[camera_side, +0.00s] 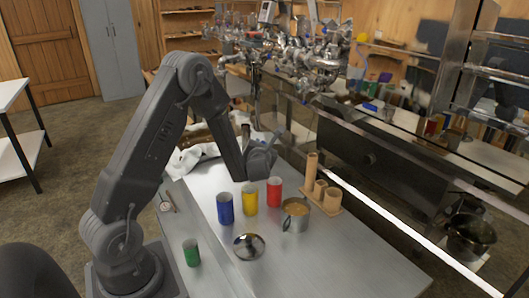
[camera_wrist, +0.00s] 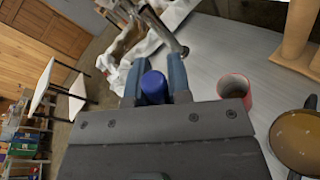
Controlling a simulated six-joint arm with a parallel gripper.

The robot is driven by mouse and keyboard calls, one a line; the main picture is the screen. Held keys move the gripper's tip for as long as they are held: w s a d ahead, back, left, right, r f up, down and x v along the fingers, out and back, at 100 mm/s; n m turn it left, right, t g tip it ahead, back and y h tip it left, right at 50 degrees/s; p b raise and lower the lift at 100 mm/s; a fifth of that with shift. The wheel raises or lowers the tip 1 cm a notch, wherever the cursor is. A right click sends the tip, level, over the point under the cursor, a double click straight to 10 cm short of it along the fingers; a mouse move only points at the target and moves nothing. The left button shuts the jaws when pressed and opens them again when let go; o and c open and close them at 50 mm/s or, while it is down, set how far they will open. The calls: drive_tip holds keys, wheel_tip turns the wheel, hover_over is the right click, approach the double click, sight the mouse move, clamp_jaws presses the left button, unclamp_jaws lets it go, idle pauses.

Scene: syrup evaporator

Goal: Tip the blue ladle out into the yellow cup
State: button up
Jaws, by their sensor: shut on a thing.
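In the wrist view my gripper (camera_wrist: 155,72) is shut on a blue, rounded piece, which I take to be part of the blue ladle (camera_wrist: 154,88). The ladle's bowl and contents cannot be made out. In the side view my gripper (camera_side: 262,158) is above the table, behind the cups, and what it holds is not clear. The yellow cup (camera_side: 249,199) stands upright between a blue cup (camera_side: 225,209) and a red cup (camera_side: 274,192). My gripper is apart from the yellow cup, higher and farther back. The yellow cup does not show in the wrist view.
A metal pot (camera_side: 295,215) of amber liquid stands right of the red cup, near a wooden stand (camera_side: 324,200) with upright tubes. A shiny lid (camera_side: 249,246) and a green cup (camera_side: 191,253) are nearer. A white cloth (camera_side: 195,157) lies behind. The front right tabletop is clear.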

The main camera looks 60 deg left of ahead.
drive_tip(key=s+a+r+n+t, duration=0.1)
drive_tip(key=s+a+r+n, duration=0.2)
drive_tip(key=s+n, duration=0.1)
drive_tip(key=shift+r+h, duration=0.15)
drive_tip(key=shift+h, duration=0.25)
drive_tip(key=shift+s, duration=0.1)
idle(0.4)
